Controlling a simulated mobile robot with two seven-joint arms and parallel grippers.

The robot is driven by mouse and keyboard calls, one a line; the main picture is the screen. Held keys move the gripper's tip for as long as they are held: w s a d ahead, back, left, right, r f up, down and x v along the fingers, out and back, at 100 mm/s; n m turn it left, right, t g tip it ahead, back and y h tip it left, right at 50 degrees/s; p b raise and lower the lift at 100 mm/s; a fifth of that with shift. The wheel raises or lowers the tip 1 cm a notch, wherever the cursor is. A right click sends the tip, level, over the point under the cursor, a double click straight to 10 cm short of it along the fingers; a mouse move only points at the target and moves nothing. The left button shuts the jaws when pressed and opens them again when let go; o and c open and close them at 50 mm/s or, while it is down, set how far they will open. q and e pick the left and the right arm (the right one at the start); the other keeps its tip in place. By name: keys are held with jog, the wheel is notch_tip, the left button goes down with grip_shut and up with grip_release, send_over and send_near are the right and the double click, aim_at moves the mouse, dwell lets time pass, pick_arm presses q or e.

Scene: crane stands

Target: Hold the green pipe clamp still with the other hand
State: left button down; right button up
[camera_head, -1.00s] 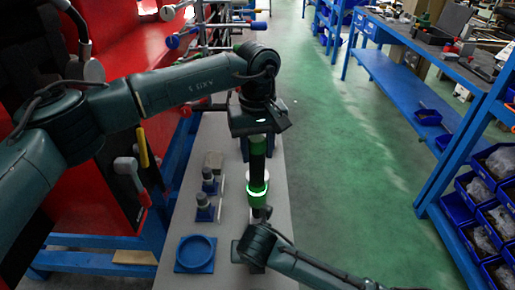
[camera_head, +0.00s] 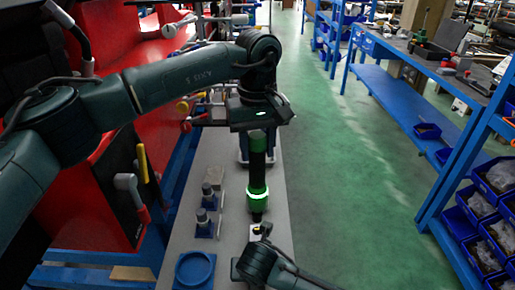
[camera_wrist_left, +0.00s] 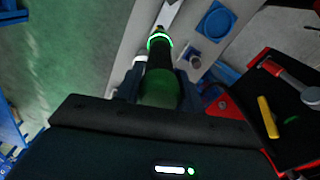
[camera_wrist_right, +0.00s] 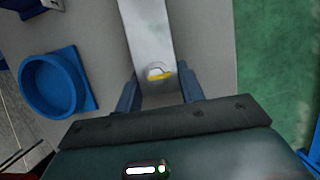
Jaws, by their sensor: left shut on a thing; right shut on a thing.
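My left gripper (camera_head: 258,138) is shut on a dark green, cylindrical power tool (camera_head: 257,175), held upright with its tip down. A ring on it glows green. The tool also shows between the fingers in the left wrist view (camera_wrist_left: 160,85). Its tip is close to a pale part on the bench, near my right gripper (camera_head: 257,243). In the right wrist view my right gripper (camera_wrist_right: 160,92) is shut on a grey metal bar (camera_wrist_right: 146,30), with a yellow and white spot near the fingers. I cannot clearly make out a green pipe clamp; the gripped end is partly hidden.
A round blue holder (camera_head: 194,268) lies on the grey bench (camera_head: 228,255). A red panel is at left, blue shelving with bins (camera_head: 490,205) at right.

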jog(key=o, duration=1.2)
jog(key=shift+r, duration=0.15)
